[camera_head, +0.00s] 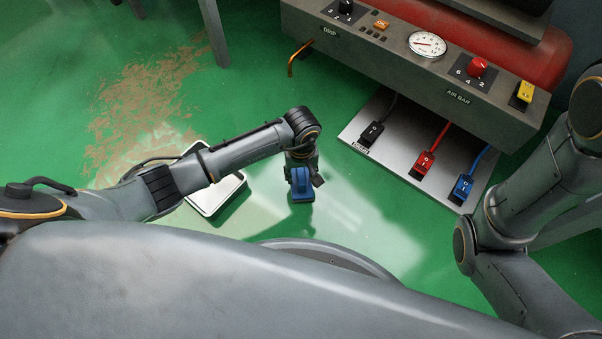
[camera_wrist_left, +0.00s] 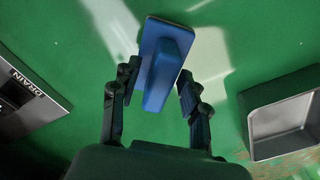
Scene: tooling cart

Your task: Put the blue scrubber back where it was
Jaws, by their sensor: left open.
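The blue scrubber (camera_head: 302,196) is on the green floor near the middle of the head view, right below my left gripper (camera_head: 304,175). In the left wrist view the scrubber (camera_wrist_left: 164,65) shows its flat base and raised handle. My left gripper (camera_wrist_left: 154,92) is open, with one finger on each side of the handle. The fingers look close to it, but I cannot tell if they touch. The gripper hides part of the scrubber in the head view. My right arm stands at the right edge; its gripper is not seen.
A shallow pale tray (camera_head: 232,193) lies left of the scrubber, partly behind my left arm. A metal plate (camera_head: 398,155) with several coloured switches lies at the back right, under a grey panel (camera_head: 376,42) with a gauge. Brown dirt (camera_head: 140,105) covers floor at the left. Floor right of the scrubber is clear.

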